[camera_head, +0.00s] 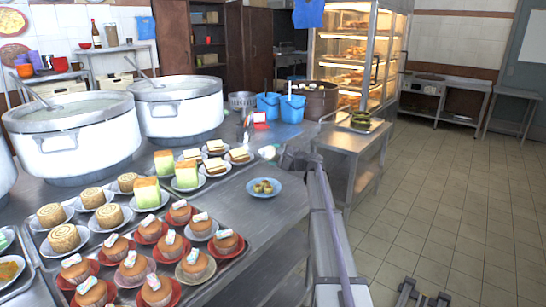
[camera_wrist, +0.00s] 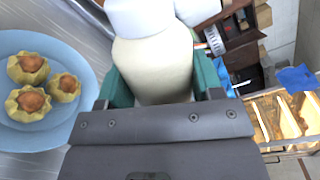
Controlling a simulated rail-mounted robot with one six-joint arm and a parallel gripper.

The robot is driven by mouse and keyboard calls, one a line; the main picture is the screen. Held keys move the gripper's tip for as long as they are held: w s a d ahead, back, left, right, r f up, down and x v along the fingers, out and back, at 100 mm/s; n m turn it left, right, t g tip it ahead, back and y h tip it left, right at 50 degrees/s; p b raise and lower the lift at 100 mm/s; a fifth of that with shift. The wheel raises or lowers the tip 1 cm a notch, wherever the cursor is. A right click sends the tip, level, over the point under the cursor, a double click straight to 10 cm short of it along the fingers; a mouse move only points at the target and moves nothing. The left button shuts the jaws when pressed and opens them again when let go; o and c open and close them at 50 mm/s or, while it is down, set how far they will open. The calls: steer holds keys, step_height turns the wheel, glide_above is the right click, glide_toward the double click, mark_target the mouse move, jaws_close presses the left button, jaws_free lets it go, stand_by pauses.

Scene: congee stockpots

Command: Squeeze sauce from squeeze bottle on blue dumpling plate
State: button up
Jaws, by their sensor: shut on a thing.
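The squeeze bottle (camera_wrist: 153,62) is cream-coloured with a white cap. My gripper (camera_wrist: 162,80) is shut on it, with a green finger on each side of its body. In the head view my gripper (camera_head: 284,158) is at the counter's right edge, and the pale bottle (camera_head: 268,152) shows small at its left, seemingly tilted. The blue dumpling plate (camera_head: 264,195) holds three dumplings (camera_head: 264,186) and lies on the counter below the gripper in the picture. In the wrist view the plate (camera_wrist: 82,75) is left of the bottle, apart from it. The bottle's nozzle tip is not clearly visible.
Cupcakes (camera_head: 130,266) on red and pale plates fill a tray at the front left. Plated cakes (camera_head: 187,174) stand behind it. Large stockpots (camera_head: 178,112) stand at the back left, blue containers (camera_head: 268,106) at the back. The counter around the blue plate is bare.

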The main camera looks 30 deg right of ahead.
steer(key=d+n, duration=0.1)
steer(key=w+d+n, duration=0.1)
steer(key=d+f+n, duration=0.1)
steer(key=shift+w+n, duration=0.25)
steer(key=shift+n, duration=0.15)
steer(key=shift+s+a+r+n, duration=0.1)
steer(key=shift+a+r+n, duration=0.1)
steer(key=shift+n, duration=0.35)
steer(key=shift+s+a+r+n, duration=0.1)
steer(key=shift+r+n, duration=0.1)
steer(key=shift+n, duration=0.35)
steer(key=n, duration=0.2)
steer(key=r+n+p, duration=0.1)
steer(key=n, duration=0.1)
steer(key=shift+s+a+h, duration=0.2)
steer(key=shift+a+h, duration=0.2)
steer(key=a+n, duration=0.1)
steer(key=n, duration=0.1)
steer(key=s+a+n, duration=0.1)
steer(key=a+n, duration=0.1)
steer(key=n, duration=0.1)
steer(key=shift+s+r+n+t, duration=0.2)
steer(key=shift+s+n+t, duration=0.05)
steer(key=shift+n+t, duration=0.05)
steer(key=shift+s+a+n, duration=0.1)
steer(key=shift+a+n, duration=0.25)
steer(key=shift+n, duration=0.55)
steer(key=shift+o, duration=0.8)
steer(key=c, duration=0.4)
